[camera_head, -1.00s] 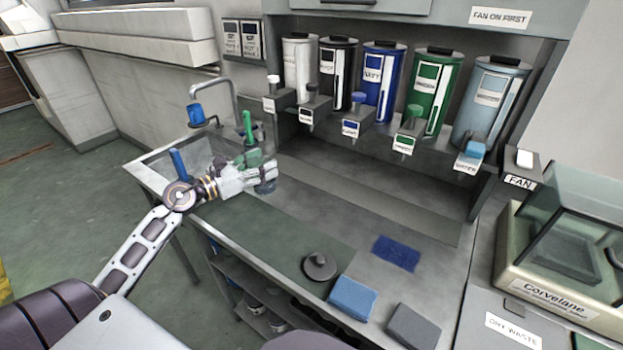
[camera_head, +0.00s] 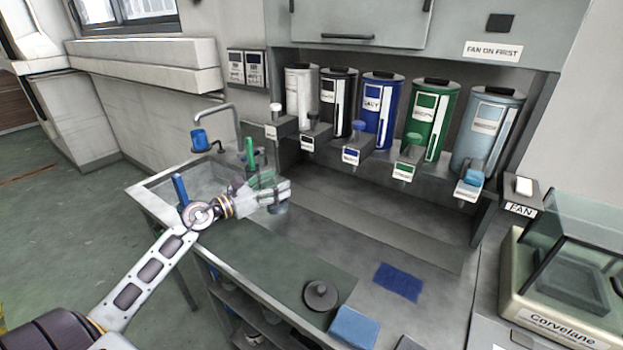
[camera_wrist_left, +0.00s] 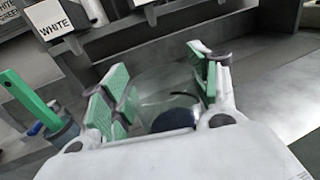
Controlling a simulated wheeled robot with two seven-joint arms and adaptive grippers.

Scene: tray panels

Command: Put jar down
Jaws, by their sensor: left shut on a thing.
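My left gripper (camera_head: 282,194) is shut on a clear glass jar (camera_head: 279,208), over the worktop (camera_head: 330,255) just right of the sink. In the left wrist view the jar (camera_wrist_left: 165,95) sits between the green-padded fingers (camera_wrist_left: 158,88), with something dark at its bottom. I cannot tell whether its base touches the worktop. A round grey lid with a knob (camera_head: 320,294) lies apart, nearer the front edge. My right gripper is not in view.
Several coloured dispensers, such as the blue one (camera_head: 379,104), line the back. A blue cloth (camera_head: 398,282) and a blue block (camera_head: 353,326) lie to the right. The sink (camera_head: 165,187) is left. The worktop between the jar and cloth is clear.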

